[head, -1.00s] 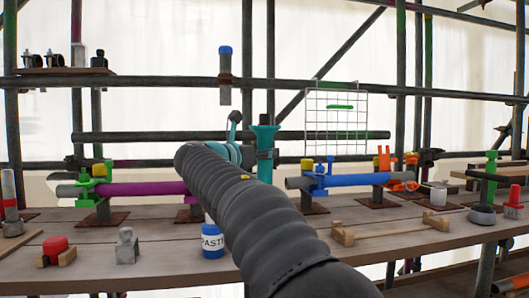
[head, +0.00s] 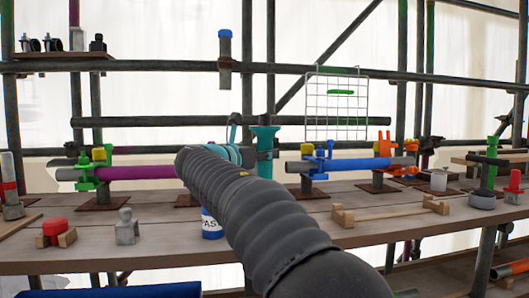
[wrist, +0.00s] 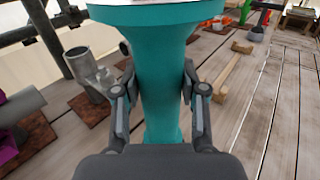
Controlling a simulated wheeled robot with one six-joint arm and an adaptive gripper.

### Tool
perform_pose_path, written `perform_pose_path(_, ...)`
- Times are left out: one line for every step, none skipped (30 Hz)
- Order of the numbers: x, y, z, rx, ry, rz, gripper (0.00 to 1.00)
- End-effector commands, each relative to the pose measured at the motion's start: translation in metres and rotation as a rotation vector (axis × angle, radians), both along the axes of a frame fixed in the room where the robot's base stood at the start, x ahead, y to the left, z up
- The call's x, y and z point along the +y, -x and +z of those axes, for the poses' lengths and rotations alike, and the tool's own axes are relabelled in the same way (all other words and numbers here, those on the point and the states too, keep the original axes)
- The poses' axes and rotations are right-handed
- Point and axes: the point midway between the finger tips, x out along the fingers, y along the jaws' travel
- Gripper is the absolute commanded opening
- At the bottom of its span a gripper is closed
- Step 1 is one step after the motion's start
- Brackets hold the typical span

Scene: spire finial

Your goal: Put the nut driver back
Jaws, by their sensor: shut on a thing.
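A teal tool with a wide flared top (head: 264,137), which I take to be the nut driver, is upright in my gripper (head: 264,155). In the wrist view the teal tool (wrist: 160,75) fills the middle, with a finger of my gripper (wrist: 160,100) on each side of its narrower shaft. The fingers are shut on it. It appears clear of the bench, though its lower end is hidden by the gripper. An empty wooden cradle (head: 390,212) lies on the bench to the right, and also shows in the wrist view (wrist: 228,72).
The plank bench (head: 150,255) holds a purple tube (head: 140,173), a blue tube (head: 355,165), a white-and-blue paste jar (head: 212,226) and a red-topped block (head: 54,231). A wire grid (head: 337,105) hangs behind. A grey metal fitting (wrist: 90,75) stands left of my gripper.

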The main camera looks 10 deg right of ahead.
Motion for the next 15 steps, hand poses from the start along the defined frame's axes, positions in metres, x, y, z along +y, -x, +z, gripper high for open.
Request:
perform_pose_path(0.0, 0.001, -0.002, -0.003, 0.001, 0.0, 0.03)
perform_pose_path(0.0, 0.001, -0.004, -0.003, 0.002, 0.0, 0.03)
perform_pose_path(0.0, 0.001, -0.006, -0.002, 0.001, 0.0, 0.03)
perform_pose_path(0.0, 0.001, -0.008, -0.003, 0.0, 0.0, 0.03)
perform_pose_path(0.0, 0.001, -0.009, -0.003, 0.0, 0.0, 0.03)
perform_pose_path(0.0, 0.001, -0.012, -0.003, 0.0, 0.0, 0.03)
perform_pose_path(0.0, 0.001, -0.013, -0.003, 0.0, 0.0, 0.03)
perform_pose_path(0.0, 0.001, -0.015, -0.003, 0.0, 0.0, 0.03)
perform_pose_path(0.0, 0.001, -0.017, -0.003, 0.0, 0.0, 0.03)
perform_pose_path(0.0, 0.001, -0.018, -0.003, 0.0, 0.0, 0.03)
perform_pose_path(0.0, 0.001, -0.02, -0.003, 0.0, 0.0, 0.03)
perform_pose_path(0.0, 0.001, -0.022, -0.003, 0.001, 0.0, 0.03)
perform_pose_path(0.0, 0.001, -0.024, -0.003, 0.001, 0.0, 0.03)
perform_pose_path(0.0, 0.001, -0.025, -0.003, 0.001, 0.0, 0.03)
perform_pose_path(0.0, 0.001, -0.027, -0.003, 0.002, 0.0, 0.03)
